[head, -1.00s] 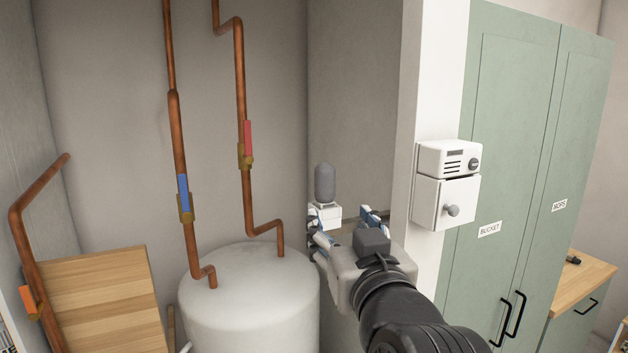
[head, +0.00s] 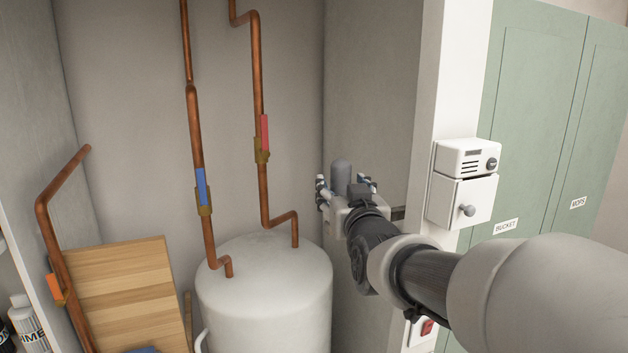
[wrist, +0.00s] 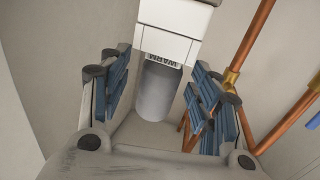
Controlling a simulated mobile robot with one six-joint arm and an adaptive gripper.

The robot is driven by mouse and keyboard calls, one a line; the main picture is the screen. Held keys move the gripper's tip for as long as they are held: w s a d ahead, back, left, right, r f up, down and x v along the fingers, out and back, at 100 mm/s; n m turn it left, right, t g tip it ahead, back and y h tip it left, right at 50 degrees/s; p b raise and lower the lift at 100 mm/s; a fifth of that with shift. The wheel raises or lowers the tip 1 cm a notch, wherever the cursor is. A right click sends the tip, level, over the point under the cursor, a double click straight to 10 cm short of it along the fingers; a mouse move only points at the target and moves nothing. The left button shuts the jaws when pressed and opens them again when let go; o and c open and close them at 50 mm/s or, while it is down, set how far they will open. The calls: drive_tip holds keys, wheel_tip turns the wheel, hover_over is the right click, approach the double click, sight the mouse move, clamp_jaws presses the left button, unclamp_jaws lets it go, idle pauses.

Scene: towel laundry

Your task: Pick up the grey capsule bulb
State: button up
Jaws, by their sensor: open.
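The grey capsule bulb (head: 341,172) stands upright near the corner wall, its lower part hidden behind my gripper in the head view. In the wrist view the bulb (wrist: 158,92) shows upside down, joined to a white block (wrist: 168,45) marked WARM. My gripper (head: 345,188) is open, with one finger to each side of the bulb as seen in both views. In the wrist view the blue-padded fingers (wrist: 160,84) leave gaps on both sides of it, and neither visibly touches. How deep the bulb sits between them is hard to tell.
A white tank (head: 265,290) with copper pipes (head: 196,140) stands left of my arm. A white wall box with a knob (head: 462,200) and a pale pillar are close on the right. Wooden boards (head: 120,290) lean at the lower left. Green cupboards (head: 545,130) stand further right.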

drive_tip(key=shift+w+a, duration=0.15)
drive_tip(key=shift+w, duration=0.75)
drive_tip(key=shift+s, duration=0.2)
drive_tip(key=shift+c, duration=0.2)
drive_tip(key=c, duration=1.1)
